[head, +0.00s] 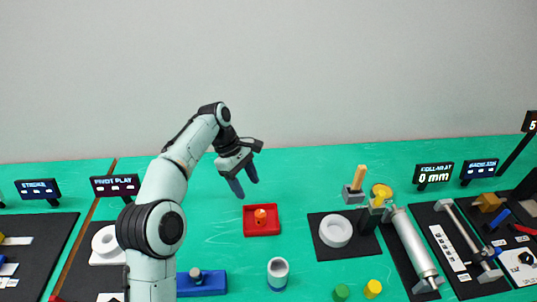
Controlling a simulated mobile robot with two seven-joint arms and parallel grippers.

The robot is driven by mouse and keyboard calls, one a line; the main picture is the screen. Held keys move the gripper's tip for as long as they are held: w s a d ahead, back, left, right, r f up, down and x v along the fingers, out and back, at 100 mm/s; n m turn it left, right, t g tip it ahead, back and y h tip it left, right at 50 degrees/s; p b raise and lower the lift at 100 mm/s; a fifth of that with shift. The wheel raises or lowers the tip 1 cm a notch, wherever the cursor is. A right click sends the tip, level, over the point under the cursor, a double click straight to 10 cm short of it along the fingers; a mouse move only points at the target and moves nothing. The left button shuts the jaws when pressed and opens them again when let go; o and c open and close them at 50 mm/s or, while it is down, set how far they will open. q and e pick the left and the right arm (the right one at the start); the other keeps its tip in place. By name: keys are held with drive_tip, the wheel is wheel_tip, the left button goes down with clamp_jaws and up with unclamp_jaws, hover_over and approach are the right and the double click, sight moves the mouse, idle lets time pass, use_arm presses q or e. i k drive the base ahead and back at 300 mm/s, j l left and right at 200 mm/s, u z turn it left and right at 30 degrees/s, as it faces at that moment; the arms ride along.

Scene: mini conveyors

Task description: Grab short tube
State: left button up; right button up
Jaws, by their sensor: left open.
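A short, light grey tube (277,268) with a blue lower band stands upright on the green table at the bottom middle. Its open top shows a dark inside. My left gripper (244,184) is open and empty, its two dark blue fingers pointing down over the table. It is up and to the left of the tube in the picture, well apart from it. It hangs just behind a red tray. My right gripper is not in view.
The red tray (248,231) holds a small orange-red piece (260,215). A blue block (211,284) with a grey knob is left of the tube. A thick white ring (335,231) lies on a black mat (322,253). Green (341,292) and yellow (373,288) pieces stand right of the tube.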

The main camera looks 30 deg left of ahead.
sight(277, 267)
drive_tip(key=k+l, duration=1.2)
drive_tip(key=l, duration=0.1)
